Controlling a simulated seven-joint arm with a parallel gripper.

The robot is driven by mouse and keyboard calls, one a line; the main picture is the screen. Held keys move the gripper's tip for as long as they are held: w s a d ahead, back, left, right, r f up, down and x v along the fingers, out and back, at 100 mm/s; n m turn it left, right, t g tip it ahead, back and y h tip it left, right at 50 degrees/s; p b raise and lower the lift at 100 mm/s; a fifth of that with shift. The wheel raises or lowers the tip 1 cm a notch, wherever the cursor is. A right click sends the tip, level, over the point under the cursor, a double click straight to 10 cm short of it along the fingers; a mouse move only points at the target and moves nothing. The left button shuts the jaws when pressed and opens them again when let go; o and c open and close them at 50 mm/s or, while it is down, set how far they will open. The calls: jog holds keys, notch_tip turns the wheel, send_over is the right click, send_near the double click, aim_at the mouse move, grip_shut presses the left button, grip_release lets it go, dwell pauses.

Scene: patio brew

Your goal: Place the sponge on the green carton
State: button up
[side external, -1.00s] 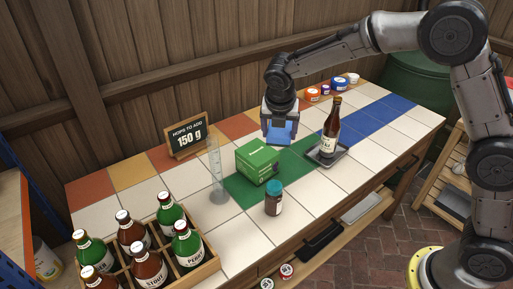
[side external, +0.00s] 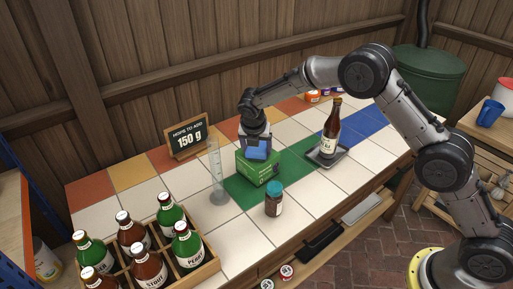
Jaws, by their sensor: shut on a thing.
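The green carton (side external: 258,173) stands on the tiled table, partly on the green tiles. My gripper (side external: 257,146) points down just above the carton's top and is shut on a blue sponge (side external: 257,153). The sponge overlaps the carton's top in this view. I cannot tell whether it touches the carton or hangs slightly above it.
A clear measuring cylinder (side external: 216,175) stands close left of the carton. A small jar with a teal lid (side external: 274,199) is in front. A brown bottle (side external: 330,130) on a tray (side external: 326,158) stands right. A sign (side external: 187,136) is behind left; a bottle crate (side external: 205,268) is front left.

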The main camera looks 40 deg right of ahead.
jog(key=shift+f, duration=0.15)
jog(key=o, duration=1.2)
jog(key=shift+c, duration=0.2)
jog(key=v, duration=1.2)
jog(key=shift+r, duration=0.2)
